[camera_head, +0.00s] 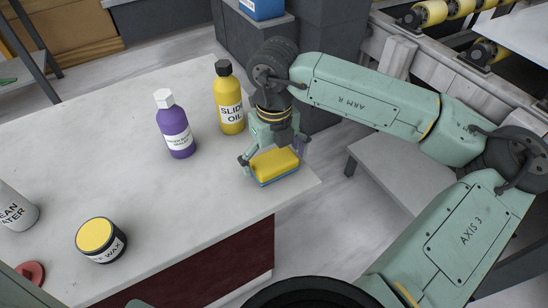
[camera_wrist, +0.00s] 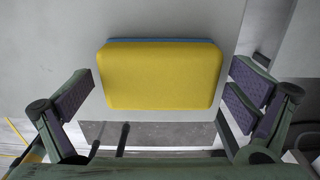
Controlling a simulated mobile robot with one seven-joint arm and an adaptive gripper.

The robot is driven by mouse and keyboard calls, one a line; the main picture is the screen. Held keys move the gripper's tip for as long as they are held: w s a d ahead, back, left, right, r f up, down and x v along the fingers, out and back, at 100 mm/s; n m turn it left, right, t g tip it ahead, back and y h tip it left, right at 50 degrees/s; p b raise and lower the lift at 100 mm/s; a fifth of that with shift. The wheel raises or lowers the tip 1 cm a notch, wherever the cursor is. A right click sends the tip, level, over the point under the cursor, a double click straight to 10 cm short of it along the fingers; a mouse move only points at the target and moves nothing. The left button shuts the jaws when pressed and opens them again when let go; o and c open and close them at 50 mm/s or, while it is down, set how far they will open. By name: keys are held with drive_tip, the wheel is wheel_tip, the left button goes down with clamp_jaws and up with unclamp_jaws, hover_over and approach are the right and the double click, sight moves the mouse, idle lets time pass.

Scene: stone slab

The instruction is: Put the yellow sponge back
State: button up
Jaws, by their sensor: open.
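The yellow sponge (camera_head: 274,163) lies on a blue base at the right front corner of the stone slab (camera_head: 110,187). In the wrist view the sponge (camera_wrist: 160,76) fills the upper middle, with a blue strip along its far edge. My gripper (camera_head: 274,162) is over the sponge, its fingers on either side. In the wrist view my gripper (camera_wrist: 155,103) is open, with a gap between each finger and the sponge. I cannot tell how high the fingertips are above the slab.
A yellow slide oil bottle (camera_head: 229,100) stands close behind my gripper. A purple bottle (camera_head: 175,125) stands to its left. A wax jar (camera_head: 100,239), a water bottle (camera_head: 15,207) and a red round object (camera_head: 32,272) are at the left. The middle of the slab is clear.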

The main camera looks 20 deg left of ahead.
sight(273, 159)
wheel_tip(273, 159, up, 12)
drive_tip(key=shift+r+b, duration=0.2)
drive_tip(key=shift+b, duration=0.15)
idle(0.4)
